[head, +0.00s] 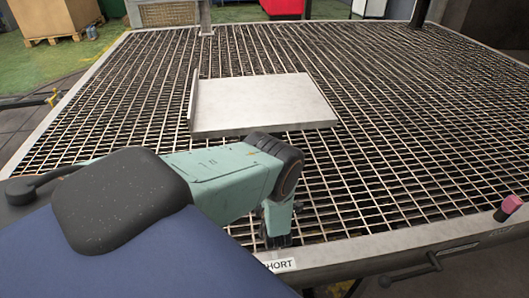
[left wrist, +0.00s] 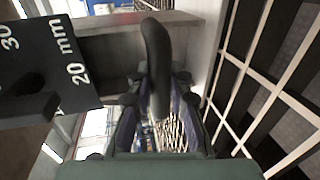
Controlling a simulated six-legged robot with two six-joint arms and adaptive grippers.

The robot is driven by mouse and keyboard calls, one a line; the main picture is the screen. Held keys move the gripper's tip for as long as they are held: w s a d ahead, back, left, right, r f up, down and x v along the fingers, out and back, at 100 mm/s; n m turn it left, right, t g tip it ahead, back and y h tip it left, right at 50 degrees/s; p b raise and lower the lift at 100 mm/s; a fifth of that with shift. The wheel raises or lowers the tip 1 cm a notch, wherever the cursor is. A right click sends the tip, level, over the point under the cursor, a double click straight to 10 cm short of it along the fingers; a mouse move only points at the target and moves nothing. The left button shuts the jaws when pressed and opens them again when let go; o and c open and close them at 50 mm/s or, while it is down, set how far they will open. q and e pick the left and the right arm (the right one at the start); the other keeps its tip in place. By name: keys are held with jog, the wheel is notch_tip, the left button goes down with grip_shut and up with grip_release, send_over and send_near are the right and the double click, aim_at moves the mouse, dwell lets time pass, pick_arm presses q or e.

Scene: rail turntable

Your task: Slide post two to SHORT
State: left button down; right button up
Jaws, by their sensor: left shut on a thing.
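My left gripper (head: 277,238) reaches down at the front edge of the grated table, just behind the white label ending in "HORT" (head: 280,265). The arm hides the start of that label. In the left wrist view the left gripper (left wrist: 157,112) is shut on a dark rounded handle (left wrist: 155,55), which stands up between its fingers. I cannot tell from the frames whether this handle belongs to post two. A black plate (left wrist: 78,40) marked "20 mm" and "30" is beside it at the left. My right gripper is not in view.
A pale metal plate (head: 260,102) with a raised left side lies on the grating (head: 400,130). A dark lever (head: 430,266) sits at the front right edge, below a pink-topped knob (head: 508,208). Another dark lever (head: 40,180) is at the left edge. A red box (head: 282,6) stands beyond.

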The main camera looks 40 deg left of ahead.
pick_arm(q)
jog(key=shift+d+f, duration=0.1)
jog(key=shift+d, duration=0.15)
jog(key=c, duration=1.2)
grip_release()
jog(key=shift+a, duration=0.2)
jog(key=v, duration=1.2)
